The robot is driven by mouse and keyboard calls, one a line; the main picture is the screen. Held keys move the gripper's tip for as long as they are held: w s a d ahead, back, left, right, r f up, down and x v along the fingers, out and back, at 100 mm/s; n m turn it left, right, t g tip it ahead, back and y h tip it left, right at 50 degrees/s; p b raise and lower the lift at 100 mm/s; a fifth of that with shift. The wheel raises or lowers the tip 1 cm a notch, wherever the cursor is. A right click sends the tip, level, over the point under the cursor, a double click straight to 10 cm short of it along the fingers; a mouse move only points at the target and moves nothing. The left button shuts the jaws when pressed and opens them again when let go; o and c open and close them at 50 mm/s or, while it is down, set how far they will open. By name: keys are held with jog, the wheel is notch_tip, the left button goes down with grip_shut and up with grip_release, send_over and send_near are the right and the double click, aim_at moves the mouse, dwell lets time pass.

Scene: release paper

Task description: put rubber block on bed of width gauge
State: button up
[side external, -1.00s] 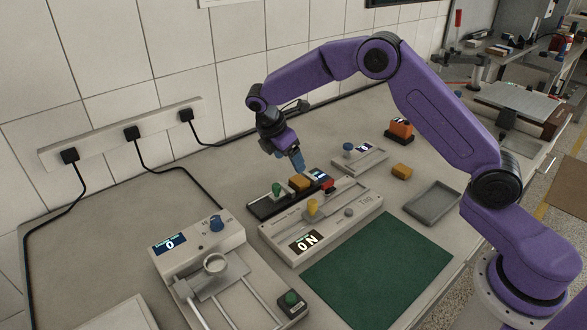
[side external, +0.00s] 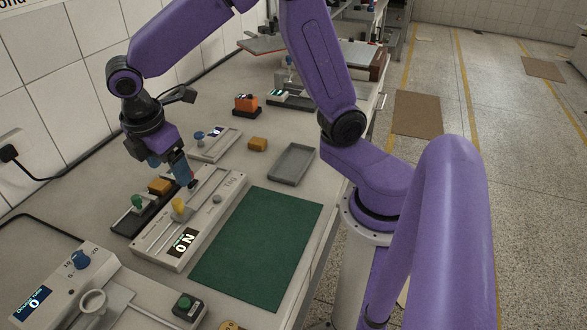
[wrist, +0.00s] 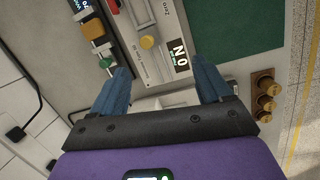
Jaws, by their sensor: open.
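My gripper (side external: 188,183) points down over the far end of a grey slide device (side external: 208,210) with a yellow knob. In the wrist view its two blue fingers (wrist: 162,84) are wide apart with nothing between them. An orange-tan block (side external: 160,187) sits on a narrow black-based device (side external: 128,220) with a green knob; it also shows in the wrist view (wrist: 93,28). A similar loose block (side external: 257,144) lies on the bench behind. I cannot tell which is the rubber block, or which device is the width gauge.
A grey device with a blue knob (side external: 222,146) stands behind my gripper. An empty grey tray (side external: 291,163) and a green mat (side external: 257,250) lie to the right. An orange device (side external: 246,104) is farther back. A white device (side external: 62,290) is at front left.

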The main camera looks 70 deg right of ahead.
jog(key=s+d+m+y, duration=0.1)
jog(key=s+d, duration=0.2)
jog(key=s, duration=0.8)
jog(key=s+d+m+y, duration=0.1)
jog(key=s+d, duration=0.3)
jog(key=s, duration=0.8)
jog(key=shift+s+d+f+m+g+y, duration=0.2)
jog(key=shift+m+g+y, duration=0.1)
jog(key=shift+m, duration=0.3)
